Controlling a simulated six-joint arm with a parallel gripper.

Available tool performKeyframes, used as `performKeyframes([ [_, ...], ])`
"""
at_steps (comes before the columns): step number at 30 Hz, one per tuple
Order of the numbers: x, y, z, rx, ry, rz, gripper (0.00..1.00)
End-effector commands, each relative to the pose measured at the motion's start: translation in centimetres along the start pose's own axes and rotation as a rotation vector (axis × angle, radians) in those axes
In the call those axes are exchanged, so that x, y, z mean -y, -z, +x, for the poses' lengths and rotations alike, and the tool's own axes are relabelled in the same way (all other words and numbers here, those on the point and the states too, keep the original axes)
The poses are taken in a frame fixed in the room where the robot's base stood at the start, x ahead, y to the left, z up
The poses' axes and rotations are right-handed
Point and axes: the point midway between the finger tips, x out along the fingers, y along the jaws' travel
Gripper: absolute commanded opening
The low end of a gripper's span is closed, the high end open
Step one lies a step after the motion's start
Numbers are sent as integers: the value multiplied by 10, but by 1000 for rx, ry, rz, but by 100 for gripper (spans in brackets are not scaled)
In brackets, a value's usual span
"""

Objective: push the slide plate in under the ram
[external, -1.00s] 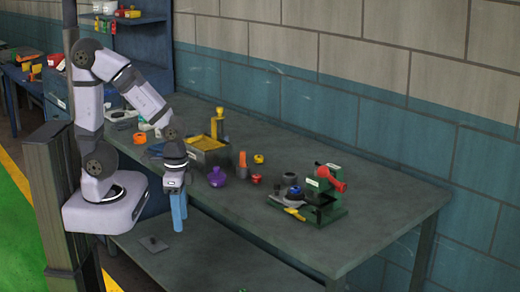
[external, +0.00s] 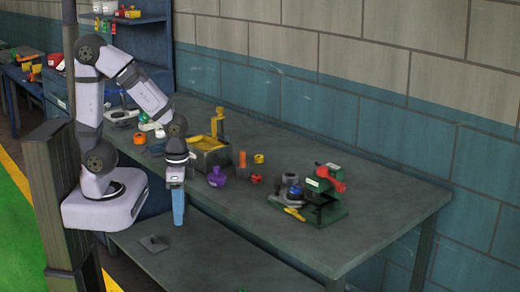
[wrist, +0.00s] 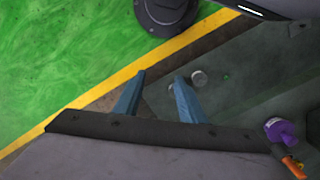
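The press with the ram is the small green machine (external: 328,190) with a red handle (external: 336,183), near the right end of the bench. A dark flat plate with a blue knob on it (external: 294,194) sits at the machine's left side; I take it for the slide plate, though its exact position under the ram is too small to tell. A yellow piece (external: 294,214) lies in front of it. My gripper (external: 178,222) points down past the bench's front edge, far left of the machine. In the wrist view its two blue fingers (wrist: 157,92) are apart with nothing between them.
A purple jar (external: 216,178) stands on the bench near my gripper and also shows in the wrist view (wrist: 281,131). The bench front between jar and machine is clear.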

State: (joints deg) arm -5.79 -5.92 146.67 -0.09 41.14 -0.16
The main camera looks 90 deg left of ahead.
Motion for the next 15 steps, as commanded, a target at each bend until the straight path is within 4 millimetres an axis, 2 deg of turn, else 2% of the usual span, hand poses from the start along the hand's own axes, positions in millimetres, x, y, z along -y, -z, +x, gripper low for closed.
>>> performKeyframes([
  [3, 26, -16, 0, 94, -10, -127, 37],
  [5, 41, -13, -1, 125, -19, -200, 37],
  [7, 60, 0, -2, 138, -36, -292, 37],
  [8, 69, 8, -3, 138, -46, -335, 37],
  [11, 102, 48, -5, 96, -84, -472, 37],
  [15, 144, 114, -11, -31, -123, -510, 37],
])
